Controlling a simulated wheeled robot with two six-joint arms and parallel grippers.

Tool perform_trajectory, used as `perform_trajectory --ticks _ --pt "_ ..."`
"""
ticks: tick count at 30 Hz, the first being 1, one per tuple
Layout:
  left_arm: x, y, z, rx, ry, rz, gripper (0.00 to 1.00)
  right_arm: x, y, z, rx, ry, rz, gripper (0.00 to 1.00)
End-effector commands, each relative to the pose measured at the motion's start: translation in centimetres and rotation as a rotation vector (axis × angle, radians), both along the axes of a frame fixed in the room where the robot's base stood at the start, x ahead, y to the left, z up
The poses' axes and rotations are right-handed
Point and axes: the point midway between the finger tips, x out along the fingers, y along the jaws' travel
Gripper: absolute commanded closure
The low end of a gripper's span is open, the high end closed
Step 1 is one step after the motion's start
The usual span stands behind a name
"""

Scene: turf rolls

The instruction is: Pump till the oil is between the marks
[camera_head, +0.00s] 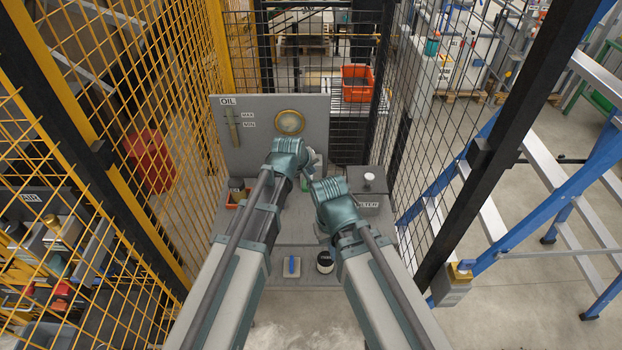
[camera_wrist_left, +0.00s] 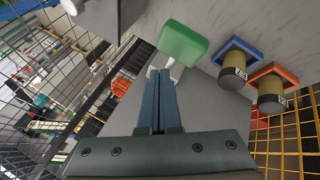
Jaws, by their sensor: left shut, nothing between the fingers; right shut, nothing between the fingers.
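The oil gauge (camera_head: 232,127) is a narrow upright strip under the OIL label on a grey panel, with MAX and MIN labels beside it. Its oil level is too small to read. A green grip (camera_head: 305,183), perhaps the pump handle, is mostly hidden by my arms; in the left wrist view the green grip (camera_wrist_left: 183,43) sits on a pale stem. My left gripper (camera_head: 309,160) is above the bench, shut and empty, its tips (camera_wrist_left: 160,73) close to the grip with contact unclear. My right gripper (camera_head: 328,190) is just right of it, shut, its fingers largely hidden.
A round brass dial (camera_head: 290,122) is on the panel. A blue-handled item (camera_head: 291,267) and dark pot (camera_head: 325,262) are in front. Mesh fences close both sides.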

Motion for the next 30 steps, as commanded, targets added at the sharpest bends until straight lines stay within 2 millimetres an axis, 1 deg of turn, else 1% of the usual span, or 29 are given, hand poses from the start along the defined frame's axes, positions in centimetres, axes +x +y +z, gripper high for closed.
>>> perform_trajectory --ticks 7,15,30 --pt "0.0 0.0 -0.08 0.0 0.0 0.0 1.0 0.0 0.0 -0.07 0.0 0.0 0.0 1.0" --pt "-0.17 0.01 -0.9 0.0 0.0 0.0 1.0 0.0 0.0 -0.9 0.0 0.0 0.0 1.0" --pt "-0.19 0.0 -0.94 0.0 0.0 0.0 1.0 0.0 0.0 -0.94 0.0 0.0 0.0 1.0"
